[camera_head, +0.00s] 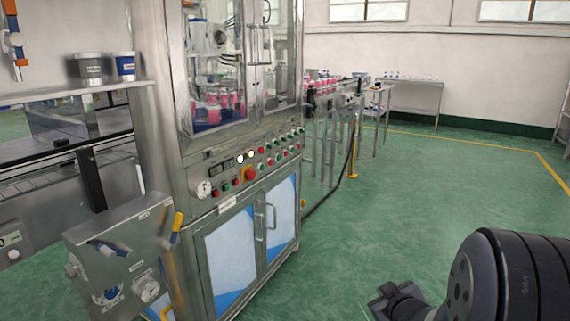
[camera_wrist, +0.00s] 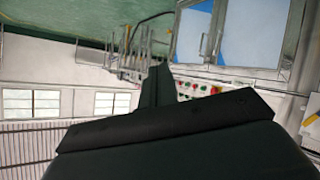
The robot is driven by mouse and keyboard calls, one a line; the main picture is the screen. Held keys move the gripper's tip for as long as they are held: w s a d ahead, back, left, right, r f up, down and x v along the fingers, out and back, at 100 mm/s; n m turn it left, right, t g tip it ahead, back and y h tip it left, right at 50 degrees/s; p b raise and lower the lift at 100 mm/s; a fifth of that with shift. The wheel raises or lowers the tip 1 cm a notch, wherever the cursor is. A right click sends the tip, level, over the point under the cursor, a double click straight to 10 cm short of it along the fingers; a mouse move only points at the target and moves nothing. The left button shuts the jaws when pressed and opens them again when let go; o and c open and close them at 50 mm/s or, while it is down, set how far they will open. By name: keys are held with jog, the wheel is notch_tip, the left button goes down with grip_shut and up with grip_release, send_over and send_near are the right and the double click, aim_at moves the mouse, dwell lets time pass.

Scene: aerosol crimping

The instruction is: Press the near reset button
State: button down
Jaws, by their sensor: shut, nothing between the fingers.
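The control panel (camera_head: 232,172) is on the front of the steel crimping machine, with several green, red and white buttons. Two white buttons (camera_head: 245,156) sit side by side near its middle. A red mushroom button (camera_head: 249,174) sits on a yellow plate below them. I cannot read the labels, so which button is the near reset is not clear. My gripper (camera_head: 388,298) is low at the bottom right over the floor, well apart from the panel, shut and empty. In the tilted wrist view my gripper (camera_wrist: 157,78) partly hides the panel's buttons (camera_wrist: 200,88).
Cabinet doors (camera_head: 245,235) are below the panel. A conveyor with pink items (camera_head: 335,85) runs behind. Green floor (camera_head: 430,190) is open at right.

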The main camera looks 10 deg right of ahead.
jog(key=r+n+y+p, duration=0.1)
jog(key=w+r+n+t+y+p, duration=0.1)
jog(key=r+y+p, duration=0.1)
jog(key=w+d+r+n+t+y+p, duration=0.1)
jog(key=r+n+p, duration=0.1)
jog(key=shift+r, duration=0.15)
